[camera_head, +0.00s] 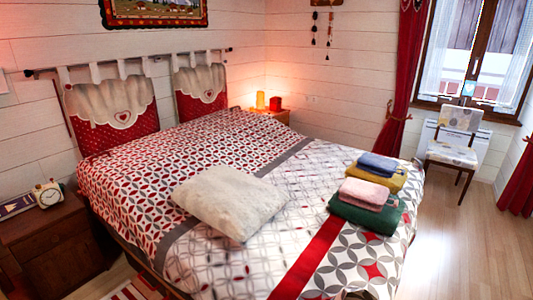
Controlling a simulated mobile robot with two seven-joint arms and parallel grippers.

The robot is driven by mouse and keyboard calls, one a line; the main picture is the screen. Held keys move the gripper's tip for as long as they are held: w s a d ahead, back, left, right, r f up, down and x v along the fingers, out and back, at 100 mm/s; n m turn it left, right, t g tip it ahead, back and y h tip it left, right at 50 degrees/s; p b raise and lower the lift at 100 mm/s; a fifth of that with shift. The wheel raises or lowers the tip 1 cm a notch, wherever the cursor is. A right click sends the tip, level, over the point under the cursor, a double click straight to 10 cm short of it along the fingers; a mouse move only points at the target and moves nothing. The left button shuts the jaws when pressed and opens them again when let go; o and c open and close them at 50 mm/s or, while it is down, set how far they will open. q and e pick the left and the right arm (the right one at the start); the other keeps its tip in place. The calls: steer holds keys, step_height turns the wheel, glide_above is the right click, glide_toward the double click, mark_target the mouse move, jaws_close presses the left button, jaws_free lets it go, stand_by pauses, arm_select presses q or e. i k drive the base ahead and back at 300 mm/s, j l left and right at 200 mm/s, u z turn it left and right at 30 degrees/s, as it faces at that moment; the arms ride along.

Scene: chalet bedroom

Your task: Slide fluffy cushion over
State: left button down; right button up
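The fluffy cushion (229,201) is cream-white and roughly square. It lies flat on the patterned bed (190,150), a little left of the middle of the picture, on the grey and white part of the cover. Nothing touches it from above. Neither of my grippers can be made out in the head view. A small dark shape shows at the bottom edge, right of the middle, too cut off to identify.
Folded towels lie on the bed right of the cushion: pink (367,194), green (366,214), yellow (377,177) and blue (379,164). A nightstand (50,240) with a clock (48,194) stands at left. A chair (456,145) stands by the window. The floor (470,240) at right is clear.

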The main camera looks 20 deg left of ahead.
mark_target(235, 202)
steer(key=i+j+z, duration=0.15)
steer(key=j, duration=0.45)
steer(key=i+j+z, duration=0.1)
steer(key=j, duration=0.5)
steer(key=i+j+z, duration=0.15)
steer(key=j, duration=0.5)
steer(key=i+j, duration=0.1)
steer(key=j, duration=0.85)
steer(key=i+j, duration=0.1)
steer(key=j, duration=1.75)
steer(key=i+z, duration=0.05)
steer(key=i, duration=0.05)
